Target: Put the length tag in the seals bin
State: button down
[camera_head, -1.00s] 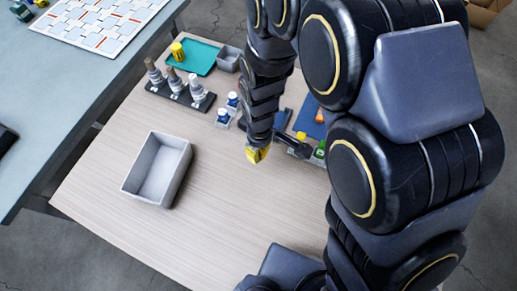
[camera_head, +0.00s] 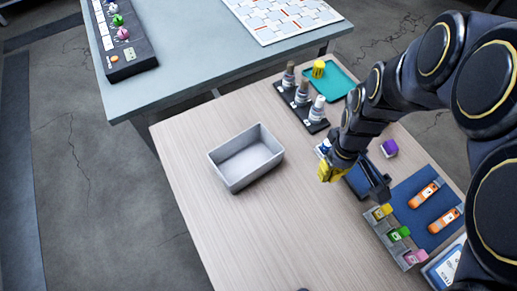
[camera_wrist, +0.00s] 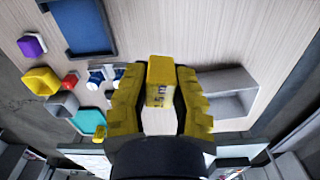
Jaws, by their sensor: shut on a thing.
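My gripper (camera_head: 331,172) has yellow fingers and is over the wooden table, just right of the grey bin. In the wrist view my gripper (camera_wrist: 158,100) is shut on a yellow block-shaped tag (camera_wrist: 160,72) with a small printed label, too small to read. In the head view the held tag cannot be told from the yellow fingers. The open grey bin (camera_head: 225,174) looks empty and no name shows on it. It also appears right of the fingers in the wrist view (camera_wrist: 232,82).
A rack (camera_head: 408,262) with yellow, green and pink tags stands at the right beside a blue mat (camera_head: 412,217) with orange items. Table left of the bin is clear.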

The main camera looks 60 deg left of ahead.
jog(key=s+a+n, duration=0.1)
jog(key=s+a, duration=0.2)
jog(key=a, duration=0.6)
jog(key=n, duration=0.1)
send_over(247, 164)
notch_tip(247, 164, down, 5)
notch_tip(247, 164, down, 9)
jog(key=shift+f, duration=0.15)
jog(key=c, duration=1)
grip_release()
jog(key=shift+c, duration=0.2)
